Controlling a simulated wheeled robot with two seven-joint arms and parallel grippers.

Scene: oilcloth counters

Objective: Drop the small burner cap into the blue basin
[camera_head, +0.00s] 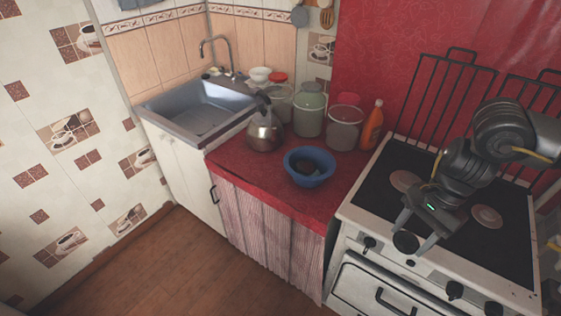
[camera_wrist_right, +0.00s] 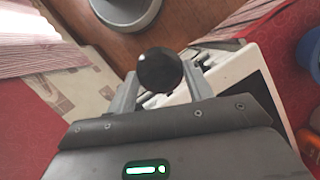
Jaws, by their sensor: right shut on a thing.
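My right gripper (camera_head: 411,236) is over the front left part of the stove and shut on the small burner cap (camera_head: 405,242), a round black disc. In the right wrist view the cap (camera_wrist_right: 160,70) sits between the two fingers (camera_wrist_right: 161,88). The blue basin (camera_head: 312,182) stands on the red counter to the left of the stove, apart from the gripper. Something dark lies inside it, too small to name. A blue edge of the basin (camera_wrist_right: 312,52) shows at the right of the wrist view. My left gripper is not in view.
The white stove (camera_head: 352,215) has two pale burner discs on its dark top. A kettle (camera_head: 265,133), jars (camera_head: 310,112) and an orange bottle (camera_head: 372,125) stand behind the basin. The sink (camera_head: 195,110) is at the left. The red counter's front is clear.

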